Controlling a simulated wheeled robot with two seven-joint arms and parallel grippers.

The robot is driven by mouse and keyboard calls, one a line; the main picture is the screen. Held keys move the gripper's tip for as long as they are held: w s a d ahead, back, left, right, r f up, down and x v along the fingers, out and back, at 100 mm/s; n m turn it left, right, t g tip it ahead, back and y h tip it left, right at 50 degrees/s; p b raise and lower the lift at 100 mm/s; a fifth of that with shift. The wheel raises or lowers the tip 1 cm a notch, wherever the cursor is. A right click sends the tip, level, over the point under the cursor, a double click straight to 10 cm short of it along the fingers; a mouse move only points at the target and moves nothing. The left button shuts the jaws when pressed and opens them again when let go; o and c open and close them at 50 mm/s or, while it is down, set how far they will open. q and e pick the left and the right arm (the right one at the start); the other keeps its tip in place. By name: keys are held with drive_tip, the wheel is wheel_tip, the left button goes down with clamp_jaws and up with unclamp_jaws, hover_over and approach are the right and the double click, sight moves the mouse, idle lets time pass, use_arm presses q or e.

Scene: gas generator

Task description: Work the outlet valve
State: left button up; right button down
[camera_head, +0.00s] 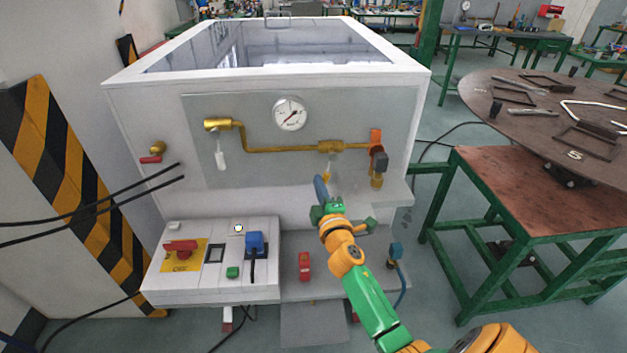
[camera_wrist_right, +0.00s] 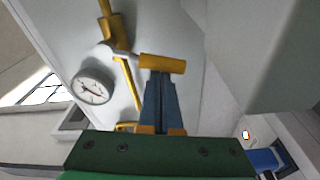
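The outlet valve (camera_head: 331,147) is a brass body on the pipe right of the gauge, on the generator's grey front panel. Its lever ends in a yellow grip (camera_head: 326,176), which also shows in the right wrist view (camera_wrist_right: 163,63). My right gripper (camera_head: 320,188) is just below and beside this grip. In the wrist view, its blue fingers (camera_wrist_right: 160,100) look close together, their tips at the yellow grip, which crosses them and partly hides them. The grip does not appear clamped between them; I cannot tell whether they touch. My left gripper is not in view.
The pressure gauge (camera_head: 290,113) is left of the valve. A second brass valve (camera_head: 217,125) has a white handle hanging down. A control box (camera_head: 213,265) sits lower left. A green-framed bench (camera_head: 535,180) stands right.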

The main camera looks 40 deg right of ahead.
drive_tip(key=shift+s+d+f+n, duration=0.35)
drive_tip(key=shift+d+n, duration=0.25)
drive_tip(key=shift+n, duration=0.1)
drive_tip(key=shift+s+d, duration=0.1)
idle(0.5)
